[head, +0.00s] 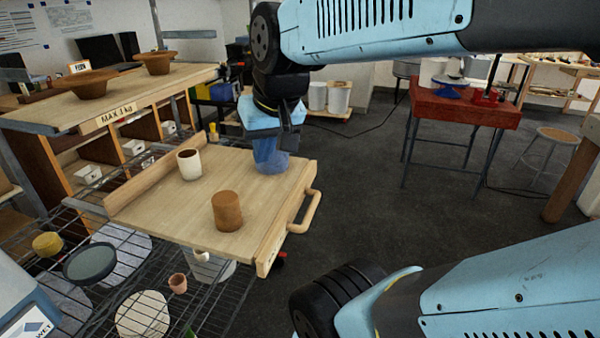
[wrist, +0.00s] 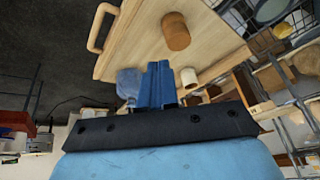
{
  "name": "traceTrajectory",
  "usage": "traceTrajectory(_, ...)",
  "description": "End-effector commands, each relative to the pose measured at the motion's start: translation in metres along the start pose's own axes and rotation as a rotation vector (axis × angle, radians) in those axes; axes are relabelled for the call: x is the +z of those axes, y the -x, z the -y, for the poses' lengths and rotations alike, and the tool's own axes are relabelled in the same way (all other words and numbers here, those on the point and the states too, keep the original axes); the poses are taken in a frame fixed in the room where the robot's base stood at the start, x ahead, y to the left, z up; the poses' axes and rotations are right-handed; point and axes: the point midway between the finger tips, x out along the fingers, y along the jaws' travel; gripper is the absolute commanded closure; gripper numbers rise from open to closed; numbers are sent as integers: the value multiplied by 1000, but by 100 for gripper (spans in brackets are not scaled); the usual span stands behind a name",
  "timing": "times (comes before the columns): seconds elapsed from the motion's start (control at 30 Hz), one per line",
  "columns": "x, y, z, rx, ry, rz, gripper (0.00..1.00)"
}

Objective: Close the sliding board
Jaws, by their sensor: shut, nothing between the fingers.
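The sliding board (head: 200,215) is a pale wooden board pulled out from under the shelf top, with a wooden handle (head: 304,212) on its right front edge. It also fills the upper wrist view (wrist: 215,40), with its handle (wrist: 101,27) at the upper left. A brown cup (head: 227,211), a white cup (head: 189,163) and a bluish glassy vessel (head: 273,182) stand on it. My gripper (head: 268,148) is over the board's far right part, beside the bluish vessel, away from the handle. Its blue fingers (wrist: 157,84) are together and empty; whether they touch the vessel is unclear.
A shelf top (head: 110,95) marked "MAX 1 kg" holds brown bowls at the left. A wire rack (head: 215,300) with pots and plates lies below the board. A red table (head: 465,108) stands at the back right. Open floor lies right of the handle.

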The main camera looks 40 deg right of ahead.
Motion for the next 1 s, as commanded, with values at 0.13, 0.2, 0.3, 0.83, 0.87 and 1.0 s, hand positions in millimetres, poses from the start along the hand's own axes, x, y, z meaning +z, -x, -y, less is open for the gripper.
traceTrajectory(0.13, -17, -21, -13, -29, -234, 91, 100)
traceTrajectory(0.2, -26, -31, -23, -45, -358, 132, 100)
traceTrajectory(0.3, -38, -46, -38, -68, -538, 188, 100)
traceTrajectory(0.83, -80, -128, -169, -202, -1517, 400, 100)
traceTrajectory(0.87, -81, -132, -178, -212, -1573, 408, 100)
traceTrajectory(1.0, -79, -154, -227, -257, -1835, 443, 100)
